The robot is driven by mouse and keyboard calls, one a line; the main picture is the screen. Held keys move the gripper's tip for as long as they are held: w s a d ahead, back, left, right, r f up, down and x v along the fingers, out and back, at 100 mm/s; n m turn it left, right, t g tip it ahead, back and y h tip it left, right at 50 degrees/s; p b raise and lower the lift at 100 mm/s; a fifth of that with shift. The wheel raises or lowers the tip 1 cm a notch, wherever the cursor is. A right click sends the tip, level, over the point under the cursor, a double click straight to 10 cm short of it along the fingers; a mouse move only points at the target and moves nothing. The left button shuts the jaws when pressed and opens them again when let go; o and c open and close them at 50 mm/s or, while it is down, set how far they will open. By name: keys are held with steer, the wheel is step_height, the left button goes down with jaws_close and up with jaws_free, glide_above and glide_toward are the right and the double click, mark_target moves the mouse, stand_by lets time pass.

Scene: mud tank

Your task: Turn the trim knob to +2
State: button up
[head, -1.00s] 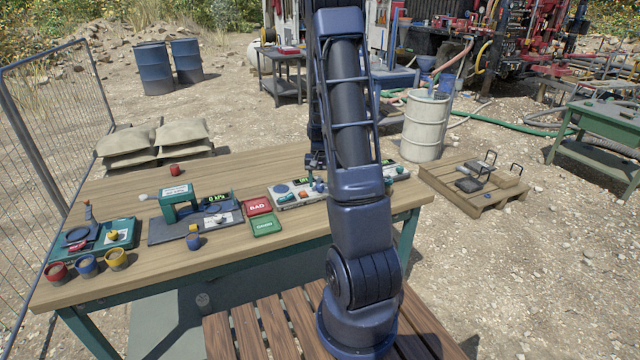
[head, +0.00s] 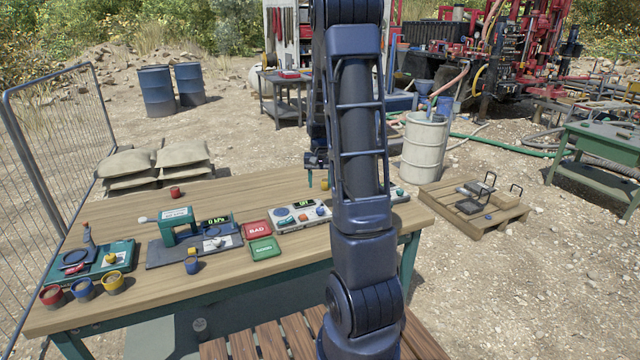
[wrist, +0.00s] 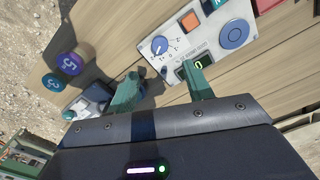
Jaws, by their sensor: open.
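The trim knob is a small blue dial (wrist: 159,45) on a pale panel (wrist: 212,47), with a printed scale around it. Its setting is too small to read surely. In the wrist view a small display (wrist: 198,68) on the panel seems to show 0. The head view has the knob (head: 320,211) at the right part of the panel (head: 289,225) on the wooden table. My gripper (wrist: 162,84) is open and empty, its teal fingers spread apart. In the head view my gripper (head: 316,182) hangs above and behind the panel, apart from the knob.
The panel also bears an orange button (wrist: 190,22) and a large blue disc (wrist: 235,34). Red BAD (head: 257,228) and green (head: 264,248) plates lie left of it. A purple piece (wrist: 69,63) stands beyond the knob. A teal press device (head: 177,215) stands further left.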

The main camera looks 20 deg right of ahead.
mark_target(320, 209)
steer(key=shift+m, duration=0.6)
step_height(320, 209, down, 11)
steer(key=shift+r, duration=0.1)
steer(key=shift+c, duration=0.4)
steer(key=c, duration=0.9)
steer(key=shift+n, duration=0.6)
